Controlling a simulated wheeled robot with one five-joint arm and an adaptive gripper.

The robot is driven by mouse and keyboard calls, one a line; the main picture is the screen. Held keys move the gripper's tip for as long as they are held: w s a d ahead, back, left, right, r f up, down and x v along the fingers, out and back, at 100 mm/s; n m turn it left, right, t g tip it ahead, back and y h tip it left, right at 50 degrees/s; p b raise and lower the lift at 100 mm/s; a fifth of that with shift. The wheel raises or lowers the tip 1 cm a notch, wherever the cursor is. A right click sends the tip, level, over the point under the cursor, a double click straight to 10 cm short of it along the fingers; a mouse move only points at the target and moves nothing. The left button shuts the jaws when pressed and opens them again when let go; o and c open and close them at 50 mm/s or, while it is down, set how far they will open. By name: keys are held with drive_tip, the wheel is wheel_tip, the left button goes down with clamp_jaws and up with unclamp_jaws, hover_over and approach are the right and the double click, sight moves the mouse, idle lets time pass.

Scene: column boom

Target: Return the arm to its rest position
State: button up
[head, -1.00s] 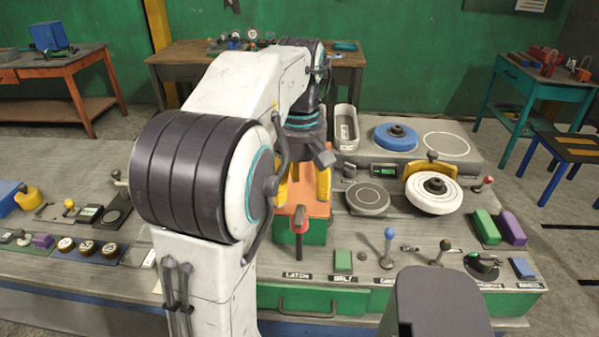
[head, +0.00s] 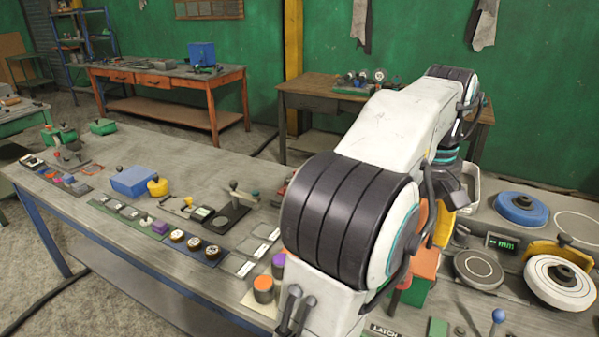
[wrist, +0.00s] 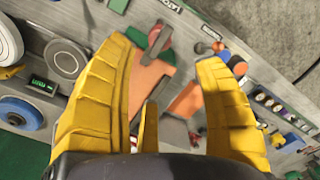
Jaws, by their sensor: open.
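My arm rises at the right of the head view, bent over the workbench (head: 100,195). My gripper (wrist: 180,95) has yellow fingers, spread apart with nothing between them in the wrist view. It points down over an orange-topped green block (wrist: 148,85) with a red-and-grey lever (wrist: 158,42). In the head view my arm hides most of the gripper; a bit of yellow finger shows beside the orange-topped block (head: 425,262). I cannot tell how far above the block the fingertips are.
A blue disc (head: 522,208) and a white wheel (head: 556,282) stand right of my arm. Orange and purple cylinders (head: 263,287) stand close at its left. A blue box (head: 133,181) lies farther left. Bare bench top lies behind the blue box.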

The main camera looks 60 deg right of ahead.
drive_tip(key=shift+w, duration=0.1)
drive_tip(key=w+a+f+n+t+h, duration=0.1)
drive_tip(key=w+a+n, duration=0.1)
drive_tip(key=w+a, duration=0.6)
drive_tip(key=w+a+f+n, duration=0.2)
drive_tip(key=w+a, duration=0.2)
drive_tip(key=w, duration=0.8)
drive_tip(key=a+f+n+t, duration=0.1)
drive_tip(key=a+f, duration=0.3)
drive_tip(key=a, duration=0.7)
drive_tip(key=w+a+f+n+t+y, duration=0.1)
drive_tip(key=a+f, duration=0.3)
drive_tip(key=a, duration=0.6)
drive_tip(key=shift+a+n+t, duration=0.4)
drive_tip(key=shift+n+t, duration=0.2)
drive_tip(key=shift+n, duration=0.3)
